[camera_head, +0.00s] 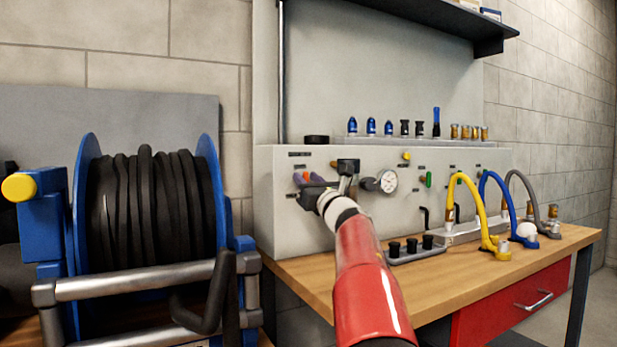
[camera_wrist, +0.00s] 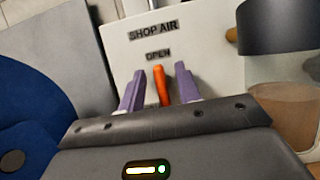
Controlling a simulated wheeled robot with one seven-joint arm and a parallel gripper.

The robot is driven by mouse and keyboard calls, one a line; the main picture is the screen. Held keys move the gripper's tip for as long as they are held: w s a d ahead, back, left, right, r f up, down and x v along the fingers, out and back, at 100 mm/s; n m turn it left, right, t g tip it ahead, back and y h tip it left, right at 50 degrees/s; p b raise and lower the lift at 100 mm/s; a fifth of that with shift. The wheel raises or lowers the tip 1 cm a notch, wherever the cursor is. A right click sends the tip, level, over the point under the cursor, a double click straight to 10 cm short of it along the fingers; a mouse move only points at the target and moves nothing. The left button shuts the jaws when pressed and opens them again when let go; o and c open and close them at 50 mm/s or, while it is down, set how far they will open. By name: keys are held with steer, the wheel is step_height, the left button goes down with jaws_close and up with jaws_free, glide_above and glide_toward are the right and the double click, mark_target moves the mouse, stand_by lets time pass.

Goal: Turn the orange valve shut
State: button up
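The orange valve handle (camera_wrist: 162,86) shows upright in the wrist view, on the pale panel under the labels "SHOP AIR" and "OPEN", its top toward "OPEN". My gripper (camera_wrist: 158,80) has two purple fingers, one on each side of the handle, with a visible gap on both sides. It is open, and the handle stands between the fingers without clear contact. In the head view my gripper (camera_head: 308,183) is at the left part of the panel face, and only a small orange bit of the valve (camera_head: 305,176) shows. The handle's base is hidden by my gripper.
A blue hose reel (camera_head: 85,220) with black hose stands left of the panel. A pressure gauge (camera_head: 387,181) is just right of my gripper. Yellow (camera_head: 478,205), blue and grey hoses arch over the wooden bench (camera_head: 470,275) further right. A shelf (camera_head: 455,20) hangs above.

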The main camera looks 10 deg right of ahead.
jaws_close()
steer(key=shift+m+h, duration=0.4)
steer(key=shift+m, duration=0.2)
steer(key=m+h+b, duration=0.1)
steer(key=m, duration=0.2)
steer(key=shift+t+h, duration=0.3)
steer(key=m+g+h+p, duration=0.1)
steer(key=m+h, duration=0.1)
steer(key=m, duration=0.4)
steer(key=m+g+h+p, duration=0.1)
steer(key=m+h, duration=0.1)
steer(key=m, duration=0.4)
steer(key=m+g+h+p, duration=0.1)
steer(key=m+h+p, duration=0.1)
steer(key=m, duration=0.4)
steer(key=shift+w+d+f+g, duration=0.1)
steer(key=shift+d+f+g, duration=0.25)
steer(key=shift+d+g, duration=0.05)
